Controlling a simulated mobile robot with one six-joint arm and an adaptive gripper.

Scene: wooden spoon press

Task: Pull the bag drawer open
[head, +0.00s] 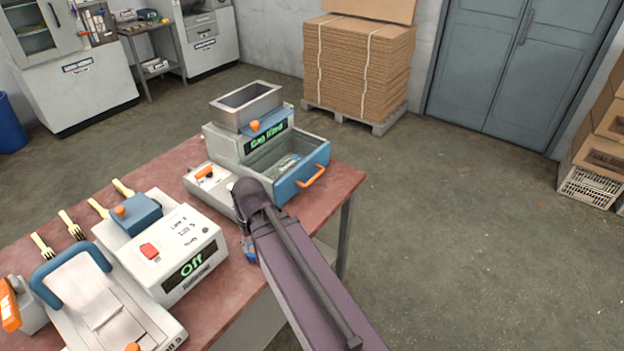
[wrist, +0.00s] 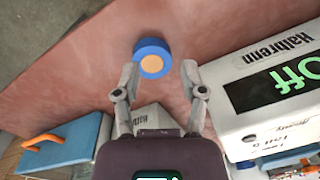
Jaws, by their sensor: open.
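The bag drawer (head: 300,182) stands pulled out from the grey machine with the green display (head: 267,140). Its blue front has an orange handle (head: 312,175), and clear bags lie inside. In the wrist view the blue drawer front (wrist: 70,145) and orange handle (wrist: 40,142) show at lower left. My gripper (wrist: 160,78) is open and empty, its two fingers apart. It is away from the handle, over the table's near edge. In the head view my arm hides most of the gripper.
A blue disc with an orange centre (wrist: 152,58) lies on the red table (wrist: 90,70) just beyond my fingertips. A white machine reading "Off" (head: 165,250) stands to the left. A cardboard stack (head: 355,70) is behind. Open floor (head: 450,230) lies to the right.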

